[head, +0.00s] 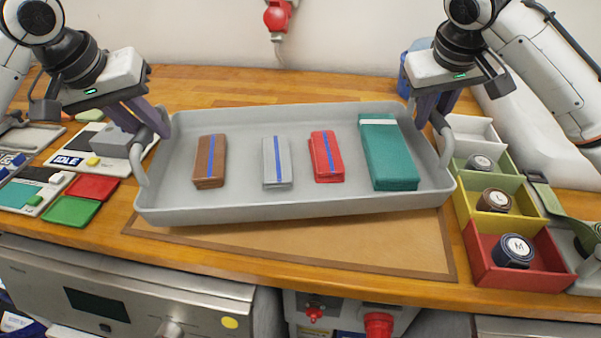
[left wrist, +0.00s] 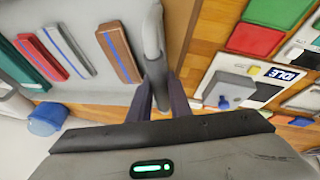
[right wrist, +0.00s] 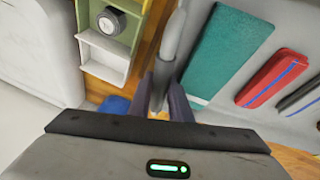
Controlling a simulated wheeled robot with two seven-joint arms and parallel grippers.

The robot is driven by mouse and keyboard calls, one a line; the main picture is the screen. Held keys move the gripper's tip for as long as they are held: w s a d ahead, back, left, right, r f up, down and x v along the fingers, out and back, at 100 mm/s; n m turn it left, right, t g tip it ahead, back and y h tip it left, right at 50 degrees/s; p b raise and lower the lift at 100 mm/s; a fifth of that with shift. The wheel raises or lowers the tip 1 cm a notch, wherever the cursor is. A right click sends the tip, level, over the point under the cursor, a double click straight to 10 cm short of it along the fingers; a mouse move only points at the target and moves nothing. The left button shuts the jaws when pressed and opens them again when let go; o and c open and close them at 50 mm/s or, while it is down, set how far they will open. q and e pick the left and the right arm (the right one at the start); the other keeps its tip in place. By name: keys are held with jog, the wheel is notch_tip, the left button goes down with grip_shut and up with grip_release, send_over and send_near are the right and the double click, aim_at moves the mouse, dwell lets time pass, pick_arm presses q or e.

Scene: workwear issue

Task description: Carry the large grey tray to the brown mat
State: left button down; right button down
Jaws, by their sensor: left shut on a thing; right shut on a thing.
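The large grey tray (head: 300,205) is in the middle of the head view, with a folded brown item (head: 210,160), a grey one (head: 277,162), a red one (head: 326,156) and a large teal one (head: 388,152) in it. The brown mat (head: 330,248) shows below the tray's near edge; the tray hides the rest. I cannot tell whether the tray touches it. My left gripper (head: 141,122) is shut on the tray's left handle, also in the left wrist view (left wrist: 153,60). My right gripper (head: 433,112) is shut on the right handle, also in the right wrist view (right wrist: 172,50).
At the right stand white, green, yellow (head: 497,222) and red (head: 482,262) bins with rolled items. At the left lie red (head: 93,188) and green (head: 71,211) pieces and an IDLE-labelled device (head: 70,160). A blue container (head: 404,75) stands behind the tray. The wooden counter ends at the front.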

aim_at(157, 151)
pick_arm(q)
jog(key=shift+s+r, duration=0.1)
jog(key=shift+r, duration=0.1)
pick_arm(e)
jog(key=shift+s+r, duration=0.1)
jog(key=shift+r, duration=0.1)
pick_arm(q)
jog(key=shift+f, duration=0.2)
pick_arm(e)
jog(key=shift+f, duration=0.2)
